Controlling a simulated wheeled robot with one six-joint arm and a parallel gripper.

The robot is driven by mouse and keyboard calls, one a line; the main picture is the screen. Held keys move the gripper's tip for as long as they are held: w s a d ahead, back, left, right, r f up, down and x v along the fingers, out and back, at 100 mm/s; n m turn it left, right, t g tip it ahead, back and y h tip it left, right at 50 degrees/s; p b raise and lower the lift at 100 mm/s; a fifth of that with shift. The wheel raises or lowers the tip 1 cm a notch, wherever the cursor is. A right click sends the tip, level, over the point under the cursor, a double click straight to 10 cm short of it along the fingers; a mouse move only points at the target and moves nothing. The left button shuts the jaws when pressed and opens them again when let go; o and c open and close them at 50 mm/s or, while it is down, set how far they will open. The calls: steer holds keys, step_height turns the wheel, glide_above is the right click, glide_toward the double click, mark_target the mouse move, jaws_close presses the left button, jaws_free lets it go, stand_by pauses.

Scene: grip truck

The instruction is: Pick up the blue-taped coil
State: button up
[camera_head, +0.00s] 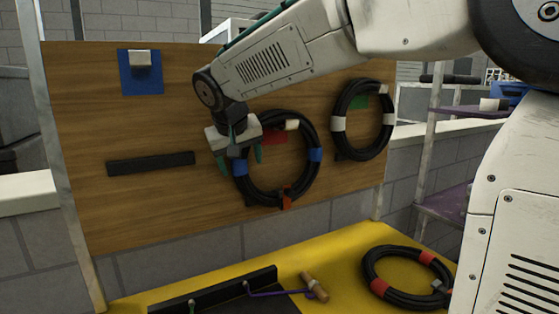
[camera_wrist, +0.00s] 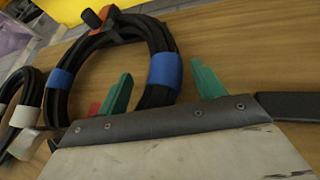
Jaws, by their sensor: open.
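The blue-taped coil (camera_head: 317,168) is a black cable ring with two blue tape bands, hanging on the wooden board; a white band shows near its top and a red clip at its bottom. My gripper (camera_head: 240,162) is at the coil's upper left, its green fingers pointing down and apart. In the wrist view the coil (camera_wrist: 61,79) fills the upper left, upside down. My gripper (camera_wrist: 162,90) shows there with two green fingers spread, one over the ring's inside near the cable, the other outside it to the right. I cannot tell how deep they reach.
A white-taped coil (camera_head: 339,124) hangs to the right on the same board (camera_head: 150,215). A red-taped coil (camera_head: 370,270) lies on the yellow table (camera_head: 345,245), near a wooden-handled tool (camera_head: 315,287). A blue plate with a white peg (camera_head: 141,82) and a black bar (camera_head: 150,163) are at left.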

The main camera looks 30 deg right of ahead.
jaws_close()
steer(key=shift+r, duration=0.15)
